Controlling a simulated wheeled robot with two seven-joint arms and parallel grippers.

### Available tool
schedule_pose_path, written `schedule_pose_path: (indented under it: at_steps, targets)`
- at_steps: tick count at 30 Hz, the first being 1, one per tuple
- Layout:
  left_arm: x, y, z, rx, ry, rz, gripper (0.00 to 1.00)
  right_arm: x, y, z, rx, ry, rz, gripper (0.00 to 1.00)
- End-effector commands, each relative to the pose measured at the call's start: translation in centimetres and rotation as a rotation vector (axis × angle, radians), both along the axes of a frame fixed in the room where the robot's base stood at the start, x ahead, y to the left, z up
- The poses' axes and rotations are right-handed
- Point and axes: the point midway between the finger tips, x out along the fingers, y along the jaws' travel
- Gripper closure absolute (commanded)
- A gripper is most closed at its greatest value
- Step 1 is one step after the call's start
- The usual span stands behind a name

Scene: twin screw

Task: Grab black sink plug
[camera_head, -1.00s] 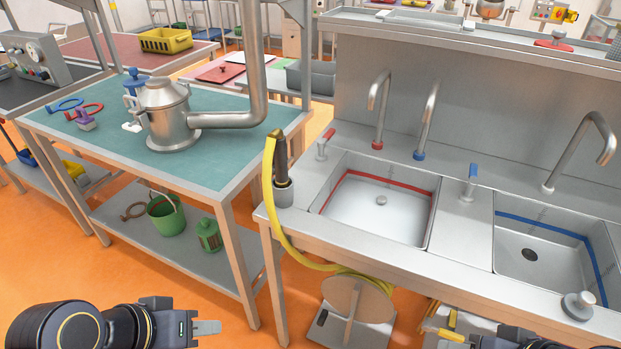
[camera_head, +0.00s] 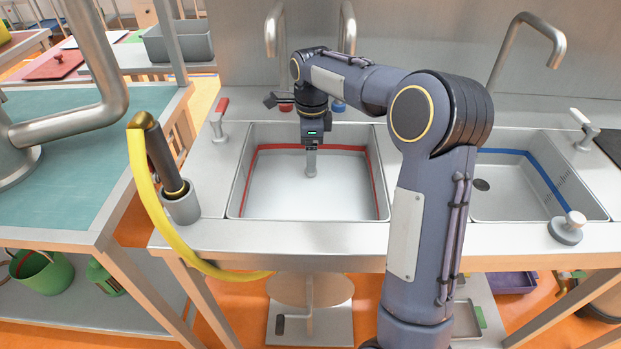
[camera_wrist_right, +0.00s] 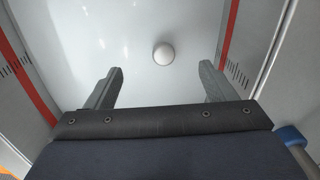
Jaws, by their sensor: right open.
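My right gripper (camera_head: 311,170) points down over the left sink basin (camera_head: 245,190), which has a red line around its inside. In the right wrist view the gripper (camera_wrist_right: 161,68) is open, with its two fingers spread and nothing between them. A pale round knob (camera_wrist_right: 163,54) shows on the basin floor, ahead of the fingertips and roughly centred between them. In the head view the gripper hides it. No clearly black plug shows; a grey plug with a knob (camera_head: 566,228) sits on the counter's front edge at the right basin. My left gripper is out of view.
The right basin (camera_head: 545,205) has a blue line and an open dark drain (camera_head: 480,185). Taps (camera_head: 346,60) rise behind the left basin. A yellow hose (camera_head: 160,205) with a sprayer stands in a holder at left. Basin walls surround my right gripper.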

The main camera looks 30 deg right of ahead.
Motion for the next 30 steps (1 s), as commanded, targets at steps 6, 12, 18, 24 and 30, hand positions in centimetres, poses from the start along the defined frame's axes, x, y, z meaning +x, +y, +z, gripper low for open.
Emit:
schedule_pose_path:
  at_steps: [6,12,18,24,30]
  targets:
    - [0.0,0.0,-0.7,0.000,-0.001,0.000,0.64,0.8,-0.2,-2.2,-0.015,0.018,-0.068,0.23]
    - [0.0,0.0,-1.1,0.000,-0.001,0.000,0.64,0.6,-0.1,-4.5,-0.013,0.017,-0.066,0.23]
    - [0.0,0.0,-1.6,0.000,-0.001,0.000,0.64,0.1,-0.1,-7.5,-0.012,0.017,-0.065,0.23]
    - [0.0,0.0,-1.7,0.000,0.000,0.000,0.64,0.1,-0.1,-8.8,-0.013,0.014,-0.065,0.23]
    - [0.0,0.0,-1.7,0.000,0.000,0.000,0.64,0.1,-0.1,-8.7,-0.013,0.014,-0.064,0.24]
